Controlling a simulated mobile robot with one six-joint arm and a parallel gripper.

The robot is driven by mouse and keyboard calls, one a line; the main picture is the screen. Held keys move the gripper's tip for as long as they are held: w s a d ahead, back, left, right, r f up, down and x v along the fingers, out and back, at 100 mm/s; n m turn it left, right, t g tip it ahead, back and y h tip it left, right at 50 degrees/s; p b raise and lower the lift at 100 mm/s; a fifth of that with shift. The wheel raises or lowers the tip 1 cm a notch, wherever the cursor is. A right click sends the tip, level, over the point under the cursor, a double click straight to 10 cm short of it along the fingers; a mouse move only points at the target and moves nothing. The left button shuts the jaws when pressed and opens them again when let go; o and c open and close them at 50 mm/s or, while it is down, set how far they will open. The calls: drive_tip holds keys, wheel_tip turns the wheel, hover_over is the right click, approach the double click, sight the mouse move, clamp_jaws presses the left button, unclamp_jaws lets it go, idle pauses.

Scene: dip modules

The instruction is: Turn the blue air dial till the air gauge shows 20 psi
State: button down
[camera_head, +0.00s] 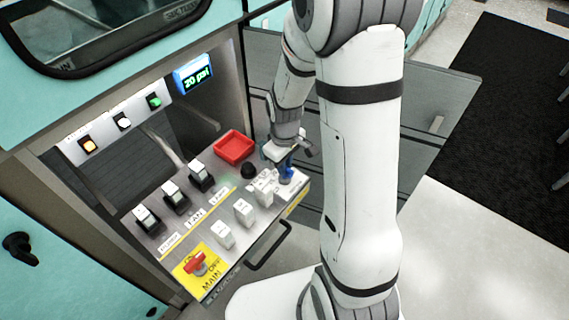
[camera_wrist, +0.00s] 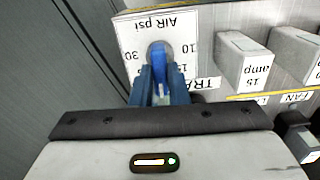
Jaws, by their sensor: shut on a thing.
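The blue air dial (camera_wrist: 158,62) sits on a white plate marked "AIR psi" (camera_wrist: 160,24), with the numbers 10, 15 and 30 showing around it. My gripper (camera_wrist: 160,84) is shut on the dial, its blue fingers on either side of the knob. In the head view my gripper (camera_head: 284,166) is at the right end of the panel, on the dial (camera_head: 287,174), which is partly hidden. The air gauge (camera_head: 194,76) is a blue-framed display above the panel and reads "20 psi" in green.
White blocks (camera_head: 244,212) stand beside the dial on the panel, with a black knob (camera_head: 248,170) and a red tray (camera_head: 234,147) behind. Several rocker switches (camera_head: 175,196) and a red MAIN switch (camera_head: 195,264) are to the left. A drawer handle (camera_head: 270,246) juts from the front.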

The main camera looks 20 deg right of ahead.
idle(0.4)
drive_tip(key=c, duration=1.4)
unclamp_jaws()
drive_tip(key=shift+r+p, duration=0.4)
drive_tip(key=shift+r, duration=3.55)
drive_tip(key=shift+s+r, duration=0.1)
drive_tip(key=shift+r, duration=0.2)
drive_tip(key=s+r+m+t+p, duration=0.2)
drive_tip(key=s+r+m+p, duration=0.3)
drive_tip(key=s+r, duration=0.8)
wheel_tip(320, 180, up, 3)
drive_tip(key=shift+s+r+m+t, duration=0.2)
drive_tip(key=shift+s+m+t, duration=0.15)
drive_tip(key=shift+m, duration=0.55)
